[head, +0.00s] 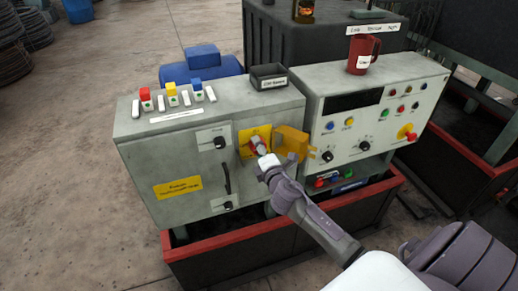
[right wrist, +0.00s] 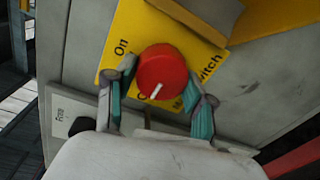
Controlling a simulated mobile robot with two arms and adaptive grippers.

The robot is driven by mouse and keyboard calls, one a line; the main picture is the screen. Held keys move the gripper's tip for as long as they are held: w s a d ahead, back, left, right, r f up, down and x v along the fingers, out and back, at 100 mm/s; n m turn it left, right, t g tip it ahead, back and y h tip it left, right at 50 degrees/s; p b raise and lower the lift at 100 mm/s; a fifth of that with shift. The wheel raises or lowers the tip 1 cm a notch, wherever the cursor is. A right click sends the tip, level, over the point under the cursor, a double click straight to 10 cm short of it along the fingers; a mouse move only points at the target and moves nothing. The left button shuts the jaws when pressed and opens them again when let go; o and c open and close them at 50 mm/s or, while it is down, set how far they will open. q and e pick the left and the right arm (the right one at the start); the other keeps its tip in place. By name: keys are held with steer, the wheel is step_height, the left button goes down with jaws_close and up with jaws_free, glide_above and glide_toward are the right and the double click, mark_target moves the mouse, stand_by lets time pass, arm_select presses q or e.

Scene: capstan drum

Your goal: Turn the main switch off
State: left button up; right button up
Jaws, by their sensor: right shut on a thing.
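The main switch is a red round knob (right wrist: 162,70) on a yellow plate (right wrist: 112,58), on the front of the grey cabinet (head: 150,160). In the right wrist view its white pointer line points down and slightly left. The word "On" shows on the plate at the upper left; lettering below the knob is partly hidden. In the head view the knob (head: 257,144) sits just beyond my right gripper (head: 266,160). In the right wrist view my right gripper (right wrist: 160,82) is shut on the knob, one finger on each side. My left gripper is not in view.
An orange-yellow hinged cover (head: 291,141) stands out just right of the switch. A black handle (head: 227,178) and small dark knobs are left and below. A second control panel (head: 372,125) stands to the right, with a red mug (head: 362,55) on top. A red-edged base (head: 210,248) runs below.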

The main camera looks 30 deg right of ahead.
steer(key=o, duration=1.2)
steer(key=shift+c, duration=0.2)
steer(key=f+v, duration=0.1)
steer(key=v, duration=1.1)
steer(key=shift+r, duration=0.4)
